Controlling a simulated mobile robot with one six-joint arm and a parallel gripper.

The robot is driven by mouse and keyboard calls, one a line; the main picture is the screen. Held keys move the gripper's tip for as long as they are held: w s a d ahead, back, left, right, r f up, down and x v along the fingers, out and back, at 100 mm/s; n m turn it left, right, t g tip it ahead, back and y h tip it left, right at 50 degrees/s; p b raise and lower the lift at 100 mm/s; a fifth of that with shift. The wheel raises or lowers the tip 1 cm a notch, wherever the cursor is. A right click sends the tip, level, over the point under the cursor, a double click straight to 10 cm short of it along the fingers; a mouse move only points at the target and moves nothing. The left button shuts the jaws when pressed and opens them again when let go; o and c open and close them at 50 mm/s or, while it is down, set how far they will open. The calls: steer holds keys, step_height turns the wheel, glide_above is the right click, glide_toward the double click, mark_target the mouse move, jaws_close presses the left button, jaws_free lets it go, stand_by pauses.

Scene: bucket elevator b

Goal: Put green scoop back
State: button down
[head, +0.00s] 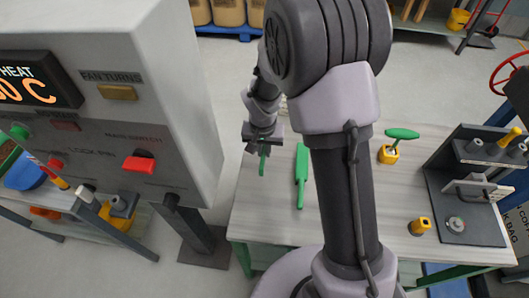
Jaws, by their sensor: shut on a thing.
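My gripper (262,142) points down over the left part of the pale table, beside the grey cabinet. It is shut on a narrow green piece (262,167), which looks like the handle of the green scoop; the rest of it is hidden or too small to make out. A flat green paddle-like shape (300,176), wide at the far end and narrow at the near end, lies on the table just right of the gripper. I cannot tell whether it is a separate tool or a marked place.
A green-handled tool (402,134) stands in a yellow holder (388,155) right of my arm. A dark rack (470,205) with a yellow knob (420,226) beside it fills the table's right end. The grey control cabinet (150,50) stands close on the left.

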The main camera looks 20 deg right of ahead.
steer(key=f, duration=0.1)
steer(key=s+a+f+b, duration=0.1)
steer(key=f, duration=0.2)
steer(key=shift+s+a+f, duration=0.2)
steer(key=shift+s+a, duration=0.1)
steer(key=f+b, duration=0.1)
steer(key=f, duration=0.3)
steer(key=shift+d+f+b, duration=0.1)
steer(key=shift+d+b, duration=0.1)
steer(key=shift+b, duration=0.1)
steer(key=shift+a+f, duration=0.1)
steer(key=shift+f, duration=0.15)
steer(key=shift+r, duration=0.1)
steer(key=c, duration=1.9)
jaws_free()
steer(key=shift+f, duration=0.2)
steer(key=o, duration=0.4)
steer(key=shift+w, duration=0.1)
steer(key=shift+o, duration=0.2)
steer(key=shift+r, duration=0.2)
